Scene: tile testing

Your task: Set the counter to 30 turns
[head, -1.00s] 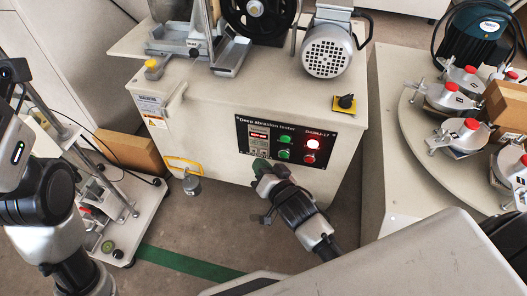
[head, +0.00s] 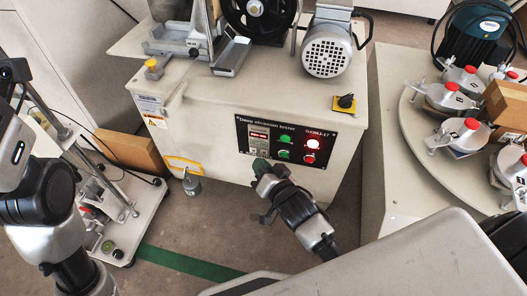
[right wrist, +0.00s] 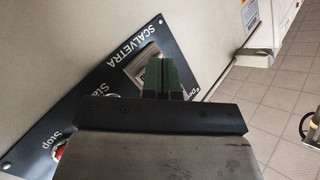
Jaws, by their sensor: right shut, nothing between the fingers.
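The counter (head: 258,138) is a small unit with a red-lit display on the left of the black control panel (head: 297,154), on the front of the cream abrasion tester. My right gripper (head: 260,165) is shut and empty, with its green fingertips just below or in front of the counter's lower edge. In the right wrist view the green fingertips (right wrist: 162,76) overlap part of the counter (right wrist: 136,62). Whether they touch it I cannot tell, and its digits are not readable. My left arm shows at the left edge; its fingers are not in view.
A yellow-and-black switch (head: 345,102) is above the panel. A round table with several clamped pots (head: 450,96) stands right.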

